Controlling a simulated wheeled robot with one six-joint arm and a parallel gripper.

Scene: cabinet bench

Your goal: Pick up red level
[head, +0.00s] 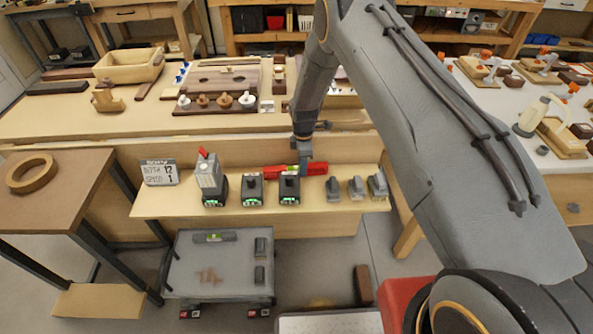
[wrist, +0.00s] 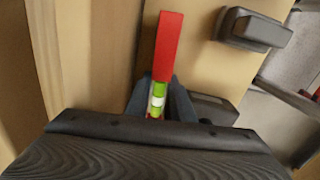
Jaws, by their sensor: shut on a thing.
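The red level (head: 313,168) is a long red bar lying along the back of the light wood shelf in the head view. In the wrist view the red level (wrist: 168,45) points away from me, with a green and white vial part between the fingers. My gripper (head: 302,168) is over the level in the head view. In the wrist view my gripper (wrist: 160,98) is shut on the level, its dark fingers on both sides. The near end of the level is hidden by the gripper body. I cannot tell whether the level is clear of the shelf.
Several black chargers with green lights (head: 251,192) and grey batteries (head: 356,188) stand on the shelf (head: 150,205) near the level. A sign card (head: 159,172) stands at its left end. A workbench (head: 130,120) lies behind. A grey cart (head: 190,275) stands below.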

